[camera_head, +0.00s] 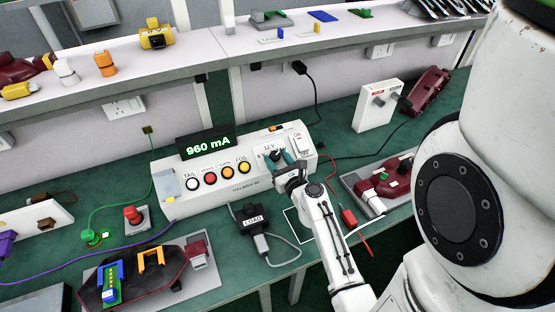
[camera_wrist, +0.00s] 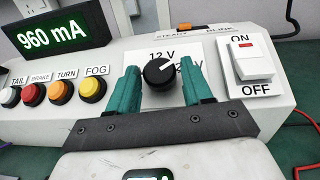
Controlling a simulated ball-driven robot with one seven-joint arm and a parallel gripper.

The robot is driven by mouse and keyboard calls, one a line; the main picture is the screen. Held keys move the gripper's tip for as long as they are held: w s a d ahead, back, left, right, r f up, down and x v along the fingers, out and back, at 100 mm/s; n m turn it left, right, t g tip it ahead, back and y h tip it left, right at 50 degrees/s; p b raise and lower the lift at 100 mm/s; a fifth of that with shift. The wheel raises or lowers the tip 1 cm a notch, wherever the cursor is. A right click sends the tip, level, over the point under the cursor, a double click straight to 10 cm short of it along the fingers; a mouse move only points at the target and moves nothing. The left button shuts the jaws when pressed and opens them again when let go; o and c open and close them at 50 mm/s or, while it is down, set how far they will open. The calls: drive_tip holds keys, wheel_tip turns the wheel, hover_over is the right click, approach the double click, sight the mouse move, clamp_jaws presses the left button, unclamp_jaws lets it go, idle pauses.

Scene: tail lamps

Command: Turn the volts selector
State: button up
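The volts selector is a black round knob (camera_wrist: 160,73) with a white pointer line, on a white plate marked 12 V and a second, partly hidden label ending in V. In the wrist view its pointer is tilted up to the right. My gripper (camera_wrist: 160,85) has teal fingers, one on each side of the knob, with gaps between them and it. In the head view my gripper (camera_head: 279,161) is at the knob on the right part of the white test box (camera_head: 232,190). The gripper is open.
The box has a display (camera_head: 205,142) reading 960 mA, several round buttons, and an ON/OFF rocker switch (camera_wrist: 249,60) just right of the knob. A black load block (camera_head: 252,216) and cables lie in front. A lamp assembly (camera_head: 383,184) lies to the right.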

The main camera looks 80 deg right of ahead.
drive_tip(key=c, duration=0.8)
drive_tip(key=shift+o, duration=0.2)
drive_tip(key=shift+n+t+y, duration=0.3)
drive_tip(key=shift+n+t, duration=0.1)
drive_tip(key=n+t+y, duration=0.1)
drive_tip(key=n+t+y+b, duration=0.1)
drive_tip(key=n, duration=0.1)
drive_tip(key=shift+s+d+y, duration=0.1)
drive_tip(key=shift+d+y, duration=0.1)
drive_tip(key=shift+y, duration=0.2)
drive_tip(key=n+y, duration=0.1)
drive_tip(key=n, duration=0.1)
drive_tip(key=n+t+y, duration=0.1)
drive_tip(key=n+y, duration=0.1)
drive_tip(key=shift+s+d+r+b, duration=0.1)
drive_tip(key=shift+d+r+b, duration=0.1)
drive_tip(key=shift+b, duration=0.1)
drive_tip(key=n+y, duration=0.4)
drive_tip(key=shift+d+t, duration=0.2)
drive_tip(key=shift+t, duration=0.1)
drive_tip(key=shift+d+n+g+y+p, duration=0.1)
drive_tip(key=shift+n+g+y+p, duration=0.35)
drive_tip(key=shift+n+y, duration=1.15)
